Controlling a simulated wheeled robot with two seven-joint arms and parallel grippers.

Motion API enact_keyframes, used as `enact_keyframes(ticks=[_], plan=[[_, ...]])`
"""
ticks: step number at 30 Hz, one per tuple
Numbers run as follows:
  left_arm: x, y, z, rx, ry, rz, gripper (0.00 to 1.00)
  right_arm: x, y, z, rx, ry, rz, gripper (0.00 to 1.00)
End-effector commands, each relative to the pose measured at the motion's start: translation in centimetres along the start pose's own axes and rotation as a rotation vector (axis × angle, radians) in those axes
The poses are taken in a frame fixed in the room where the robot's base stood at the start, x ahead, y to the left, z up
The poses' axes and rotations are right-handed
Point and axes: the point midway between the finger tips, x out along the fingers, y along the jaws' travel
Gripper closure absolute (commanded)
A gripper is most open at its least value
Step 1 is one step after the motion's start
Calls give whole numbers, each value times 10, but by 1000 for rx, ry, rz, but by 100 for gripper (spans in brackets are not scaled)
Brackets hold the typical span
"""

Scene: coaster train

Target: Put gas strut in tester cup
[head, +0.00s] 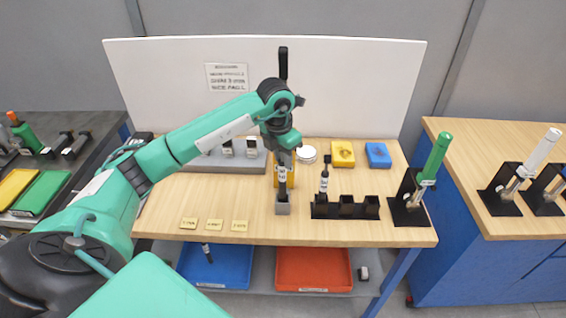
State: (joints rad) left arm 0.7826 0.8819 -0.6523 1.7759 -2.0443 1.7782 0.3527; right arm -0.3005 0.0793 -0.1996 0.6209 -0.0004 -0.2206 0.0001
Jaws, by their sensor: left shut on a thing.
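My left gripper (283,155) points down over the middle of the table and is shut on a gas strut (283,175). The strut is upright, with a pale label band and a dark lower end. Directly below is a small grey square cup (283,209), which looks like the tester cup. The strut's lower end meets the cup's mouth in the picture; I cannot tell how far inside it is. Another dark strut (324,181) stands upright in the left slot of a black three-slot rack (346,210). My right gripper is not in view.
A black stand with a green handle (436,158) is right of the rack. A grey block (222,162) with several small fittings is at the back left. Yellow (342,153) and blue (378,155) blocks lie at the back. Small tags (214,225) lie front left. Blue (215,266) and red (314,270) bins sit below.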

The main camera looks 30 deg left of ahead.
Motion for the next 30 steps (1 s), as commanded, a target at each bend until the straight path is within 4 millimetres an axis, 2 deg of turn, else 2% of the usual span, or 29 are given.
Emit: enact_keyframes(ticks=[4, 10, 21, 22, 24, 25, 30], plan=[[9, 0, -2, 0, 1, -2, 100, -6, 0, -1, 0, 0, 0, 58], [32, -1, -4, 0, 0, -1, 100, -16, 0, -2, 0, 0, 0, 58], [40, 0, -5, 1, -2, 0, 100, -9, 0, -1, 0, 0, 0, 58], [39, 0, -5, 1, -1, 0, 71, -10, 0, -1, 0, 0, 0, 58], [39, 0, -5, 1, -1, 0, 58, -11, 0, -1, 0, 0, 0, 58], [39, 0, -5, 1, -1, 0, 54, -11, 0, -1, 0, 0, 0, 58], [39, -1, -5, 1, 0, 0, 54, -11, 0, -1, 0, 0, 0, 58]])
